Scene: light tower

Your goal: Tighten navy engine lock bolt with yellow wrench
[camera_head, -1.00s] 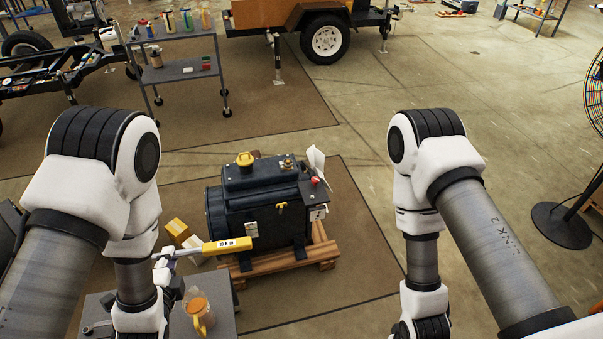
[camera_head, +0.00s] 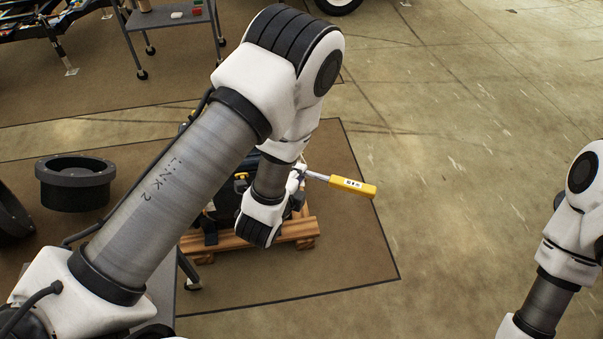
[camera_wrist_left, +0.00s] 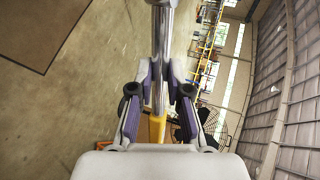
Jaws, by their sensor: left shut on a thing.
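The yellow wrench (camera_head: 352,186) sticks out to the right of my left wrist in the head view, its yellow handle pointing right. My left gripper (camera_wrist_left: 160,92) is shut on the wrench's metal shaft (camera_wrist_left: 162,45) in the left wrist view; part of the yellow handle (camera_wrist_left: 157,128) shows between the fingers. The navy engine (camera_head: 222,203) stands on a wooden pallet (camera_head: 297,230), mostly hidden behind my left arm. The lock bolt is hidden, and I cannot tell whether the wrench touches it. My right arm is at the right edge; its gripper is out of view.
A black ring-shaped part (camera_head: 75,183) lies on the left. A grey table (camera_head: 160,288) is partly visible at lower left, under my left arm. A grey shelf cart (camera_head: 168,18) stands at the back left. The floor right of the mat (camera_head: 345,270) is clear.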

